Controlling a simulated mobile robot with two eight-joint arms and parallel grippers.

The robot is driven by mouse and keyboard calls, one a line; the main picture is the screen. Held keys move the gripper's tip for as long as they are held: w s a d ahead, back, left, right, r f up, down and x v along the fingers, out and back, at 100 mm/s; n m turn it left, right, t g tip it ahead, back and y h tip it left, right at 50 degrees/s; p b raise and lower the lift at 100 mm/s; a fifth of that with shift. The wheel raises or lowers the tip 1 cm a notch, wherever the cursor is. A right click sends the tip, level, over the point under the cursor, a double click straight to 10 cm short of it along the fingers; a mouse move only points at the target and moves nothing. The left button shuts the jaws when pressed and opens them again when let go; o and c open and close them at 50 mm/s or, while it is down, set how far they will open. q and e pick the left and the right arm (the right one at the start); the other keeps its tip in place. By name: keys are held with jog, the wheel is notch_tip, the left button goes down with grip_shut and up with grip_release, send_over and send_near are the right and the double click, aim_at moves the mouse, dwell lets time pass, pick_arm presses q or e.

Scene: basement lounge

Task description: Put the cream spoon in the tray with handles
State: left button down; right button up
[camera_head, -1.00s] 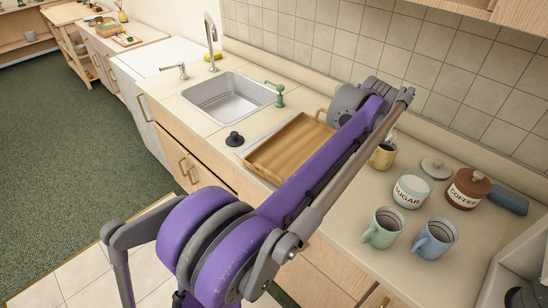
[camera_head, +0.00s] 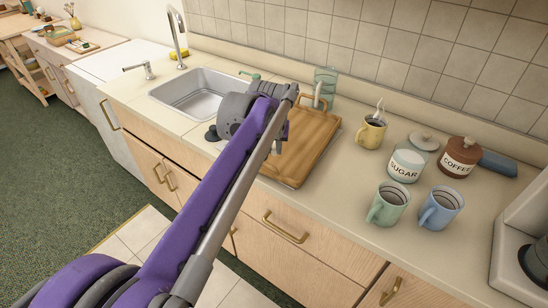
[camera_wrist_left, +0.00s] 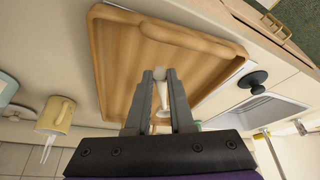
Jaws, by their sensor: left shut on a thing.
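The wooden tray with handles (camera_head: 318,150) lies on the counter to the right of the sink, partly covered by my left arm. Its rim and one handle fill the upper part of the left wrist view (camera_wrist_left: 98,50). My left gripper (camera_wrist_left: 160,76) is shut on the cream spoon (camera_wrist_left: 161,98), whose rounded end shows between the fingertips, against the tray's wooden floor. In the head view my left gripper (camera_head: 280,142) is mostly hidden behind its own wrist, over the tray; the spoon cannot be made out there. My right gripper is not in view.
A yellow mug (camera_head: 371,132) with a white utensil stands right of the tray. Beyond it are the sugar jar (camera_head: 407,163), coffee jar (camera_head: 460,158), green mug (camera_head: 388,204) and blue mug (camera_head: 440,208). The sink (camera_head: 198,93) is on the left; a ribbed teal container (camera_head: 327,78) stands behind the tray.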

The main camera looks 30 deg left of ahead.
pick_arm(q)
jog(key=shift+f+b, duration=0.3)
jog(key=shift+f, duration=2.3)
jog(key=c, duration=0.8)
grip_release()
jog(key=p+v, duration=0.1)
jog(key=v, duration=1.1)
jog(key=s+d+f+m, duration=0.1)
jog(key=s+d+f, duration=0.3)
jog(key=s+f, duration=0.3)
jog(key=s+d+f+m+h, duration=0.1)
jog(key=s+d+f+m, duration=0.1)
jog(key=s+d+f, duration=0.2)
jog(key=s+d+f+m, duration=0.1)
jog(key=s+d+f, duration=0.3)
jog(key=s+f, duration=0.6)
jog(key=shift+s+d+f+m+t+h, duration=0.15)
jog(key=shift+s+f+m+t+h, duration=0.15)
jog(key=shift+t+h, duration=0.1)
